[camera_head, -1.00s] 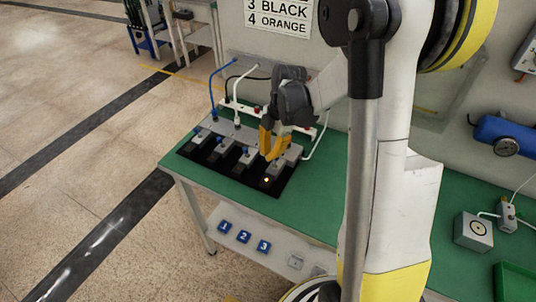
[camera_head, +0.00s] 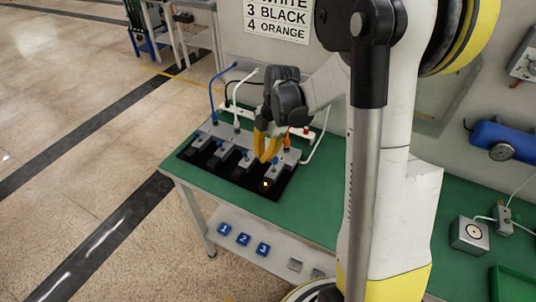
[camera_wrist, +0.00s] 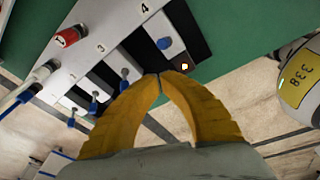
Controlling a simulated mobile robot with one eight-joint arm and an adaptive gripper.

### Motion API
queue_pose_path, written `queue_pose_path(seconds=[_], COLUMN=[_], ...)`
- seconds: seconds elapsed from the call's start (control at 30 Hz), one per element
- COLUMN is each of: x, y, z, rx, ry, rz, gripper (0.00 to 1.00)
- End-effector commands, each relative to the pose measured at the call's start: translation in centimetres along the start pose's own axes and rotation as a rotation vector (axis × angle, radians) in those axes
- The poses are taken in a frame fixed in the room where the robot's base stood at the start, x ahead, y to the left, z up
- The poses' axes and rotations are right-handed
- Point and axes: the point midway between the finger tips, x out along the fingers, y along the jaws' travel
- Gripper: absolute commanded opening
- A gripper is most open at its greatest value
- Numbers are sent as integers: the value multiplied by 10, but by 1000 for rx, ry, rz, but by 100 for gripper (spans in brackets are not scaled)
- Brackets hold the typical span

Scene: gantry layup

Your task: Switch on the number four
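The switch block (camera_head: 186,153) lies on the green table with a row of units with blue levers. The number four unit (camera_wrist: 160,28) is at the right end of the row; its blue lever (camera_wrist: 164,43) shows just beyond my fingertips, and also in the head view (camera_head: 275,161). A small lamp (camera_wrist: 184,66) on this unit is lit, also in the head view (camera_head: 265,184). My gripper (camera_wrist: 158,76) has its yellow fingertips together with nothing seen between them. It is close to unit four, apart from the lever in the wrist view.
Unit three's lever (camera_wrist: 124,73) is beside my left finger. Blue (camera_head: 213,90) and white (camera_head: 237,100) cables rise behind the block. A sign (camera_head: 279,18) reads "3 BLACK, 4 ORANGE". Blue number tags (camera_head: 243,239) sit on the lower shelf. Green table right of the block is clear.

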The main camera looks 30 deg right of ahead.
Motion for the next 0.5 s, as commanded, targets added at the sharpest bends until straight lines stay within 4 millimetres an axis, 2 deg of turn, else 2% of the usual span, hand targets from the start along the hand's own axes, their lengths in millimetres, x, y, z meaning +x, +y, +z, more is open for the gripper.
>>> queue_pose_path(seconds=[0.1,0.3,0.5], x=[-5,-48,-77], y=[10,19,25], z=[-26,-1,16], rx=[-3,6,5], ry=[0,0,-1], rz=[0,1,1], gripper=[0,0,0])
